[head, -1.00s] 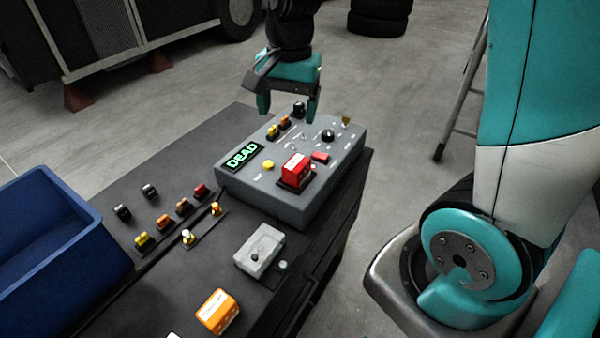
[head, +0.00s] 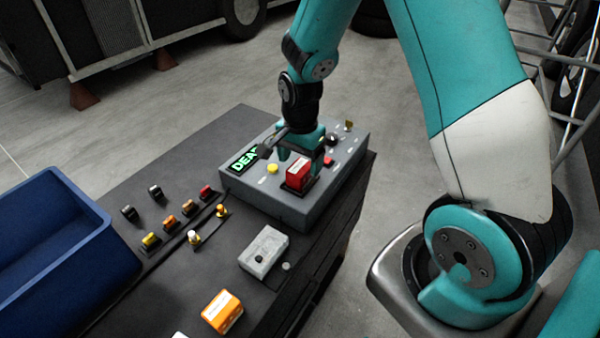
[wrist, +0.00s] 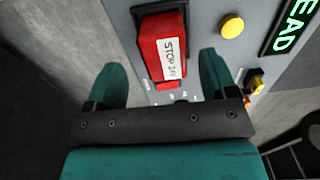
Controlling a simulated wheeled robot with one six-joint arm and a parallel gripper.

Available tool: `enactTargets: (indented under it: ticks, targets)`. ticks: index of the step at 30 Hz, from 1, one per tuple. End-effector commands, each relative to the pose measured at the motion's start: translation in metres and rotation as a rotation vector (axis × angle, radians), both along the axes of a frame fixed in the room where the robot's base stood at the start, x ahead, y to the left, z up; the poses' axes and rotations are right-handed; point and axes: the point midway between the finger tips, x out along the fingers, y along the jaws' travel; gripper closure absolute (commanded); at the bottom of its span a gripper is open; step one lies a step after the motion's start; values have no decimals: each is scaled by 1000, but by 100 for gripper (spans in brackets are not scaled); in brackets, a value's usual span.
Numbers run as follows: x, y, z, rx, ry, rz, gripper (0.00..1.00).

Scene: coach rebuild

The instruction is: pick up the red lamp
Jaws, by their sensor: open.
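A small red piece with a dark base (head: 207,192) stands at the far end of a row of similar coloured pieces on the dark bench; it looks like a lamp. A larger red block labelled STOP (head: 298,176) sits on the grey control box; it also shows in the wrist view (wrist: 160,45). My gripper (head: 300,158) is open and empty over the control box, just behind the red block. In the wrist view its two fingers (wrist: 163,65) stand either side of the block's near end, with no visible grip. I cannot tell the height gap.
The grey control box (head: 262,201) carries a yellow button (head: 272,168), a lit green display, a flat red button (head: 329,161) and a black knob (head: 331,140). A grey switch box (head: 264,250), an orange block (head: 222,312) and a blue bin (head: 100,255) are on the bench.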

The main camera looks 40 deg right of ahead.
Motion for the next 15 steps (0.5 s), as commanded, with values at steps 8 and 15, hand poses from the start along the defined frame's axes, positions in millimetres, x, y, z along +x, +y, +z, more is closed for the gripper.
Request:
enactTargets:
  ticks: [8, 15]
  targets:
    - [6, -5, -35, 0, 4, 0, 21]
    - [6, -4, -45, 0, 0, 0, 21]
